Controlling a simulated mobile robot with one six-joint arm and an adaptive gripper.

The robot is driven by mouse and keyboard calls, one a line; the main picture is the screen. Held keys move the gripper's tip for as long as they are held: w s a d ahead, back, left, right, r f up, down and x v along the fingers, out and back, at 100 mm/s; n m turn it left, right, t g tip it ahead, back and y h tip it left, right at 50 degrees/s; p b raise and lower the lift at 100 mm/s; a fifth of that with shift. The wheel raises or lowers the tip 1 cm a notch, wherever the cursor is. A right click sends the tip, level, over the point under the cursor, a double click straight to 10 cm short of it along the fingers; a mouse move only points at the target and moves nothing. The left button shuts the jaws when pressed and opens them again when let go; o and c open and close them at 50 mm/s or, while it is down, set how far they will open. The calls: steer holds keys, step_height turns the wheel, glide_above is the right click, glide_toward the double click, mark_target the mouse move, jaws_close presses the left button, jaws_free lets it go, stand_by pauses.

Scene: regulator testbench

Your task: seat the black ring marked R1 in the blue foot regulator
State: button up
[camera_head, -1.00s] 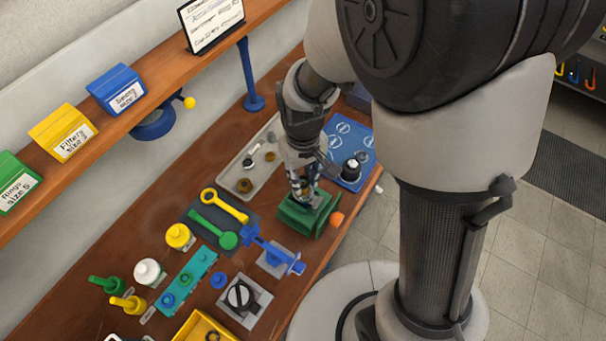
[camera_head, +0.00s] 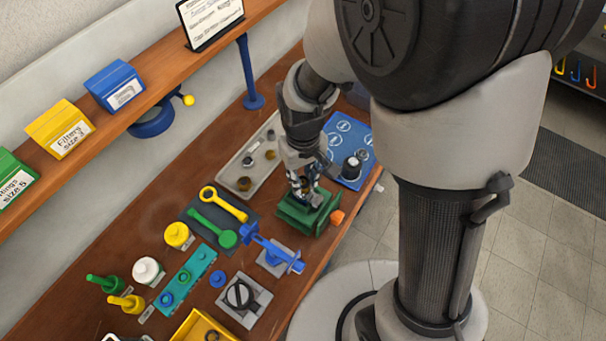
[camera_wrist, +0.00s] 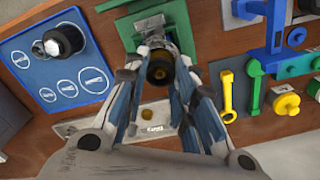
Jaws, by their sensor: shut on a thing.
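My gripper (camera_wrist: 160,64) is shut on a dark round piece (camera_wrist: 160,77) with a brownish middle, which looks like the black ring; no R1 mark is readable. The gripper is just above the green vise (camera_wrist: 185,12), and it also shows low over the vise in the head view (camera_head: 305,195). A grey metal part (camera_wrist: 150,24) stands in the vise right beside the fingertips. I cannot tell whether the held piece touches it.
A pale tray (camera_head: 238,181) with several small parts lies behind the vise. A blue mat (camera_head: 349,182) with a black-topped piece is at the right. Green and yellow wrenches (camera_head: 215,231) and a blue clamp stand (camera_head: 275,262) are to the left and front.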

steer(key=shift+f+b, duration=0.7)
steer(key=shift+f, duration=0.25)
stand_by(0.4)
steer(key=o, duration=0.8)
steer(key=shift+o, duration=0.4)
steer(key=o, duration=0.4)
steer(key=shift+r, duration=0.15)
steer(key=shift+r+p, duration=3.25)
steer(key=shift+r, duration=0.6)
steer(key=shift+r, duration=0.1)
